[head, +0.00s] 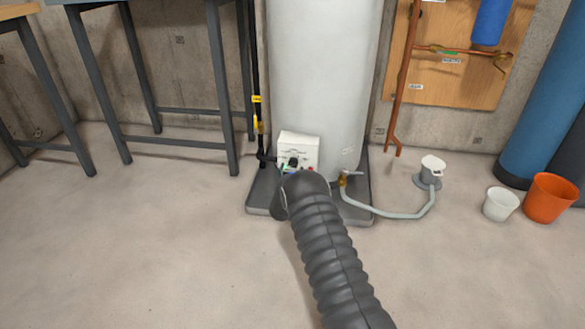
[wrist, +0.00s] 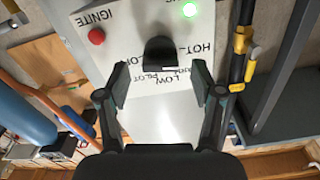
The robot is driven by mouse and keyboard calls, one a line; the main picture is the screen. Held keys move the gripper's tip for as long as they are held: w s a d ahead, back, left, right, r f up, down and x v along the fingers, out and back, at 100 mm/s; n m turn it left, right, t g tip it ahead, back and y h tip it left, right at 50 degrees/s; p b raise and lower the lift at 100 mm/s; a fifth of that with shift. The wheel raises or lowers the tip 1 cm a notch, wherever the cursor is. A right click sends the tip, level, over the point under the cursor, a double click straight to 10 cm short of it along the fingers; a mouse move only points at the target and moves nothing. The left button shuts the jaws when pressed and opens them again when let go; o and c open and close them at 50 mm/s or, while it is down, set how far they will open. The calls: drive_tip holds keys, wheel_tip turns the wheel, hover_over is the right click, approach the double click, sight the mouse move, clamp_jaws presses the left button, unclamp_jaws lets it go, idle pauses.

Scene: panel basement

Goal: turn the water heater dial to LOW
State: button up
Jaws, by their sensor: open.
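The water heater (head: 322,75) is a tall white tank with a white control box (head: 299,142) low on its front. In the wrist view the panel appears upside down, and the black dial (wrist: 160,52) stands out from it. HOT, LOW and PILOT are printed around the dial; other words are partly hidden. I cannot tell which mark the dial points to. My gripper (wrist: 160,84) is open, its two fingers apart on either side of the dial's lower end in that view, with no clear contact. In the head view my arm hides most of the gripper.
A red IGNITE button (wrist: 96,36) and a lit green light (wrist: 190,9) are on the panel. A yellow-handled gas pipe (head: 257,122) stands left of the tank. A drain hose (head: 400,214) runs right. Buckets (head: 551,199) stand far right. The foreground floor is clear.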

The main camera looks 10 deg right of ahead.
sight(292, 167)
drive_tip(key=shift+x, duration=1.55)
drive_tip(key=c, duration=1.1)
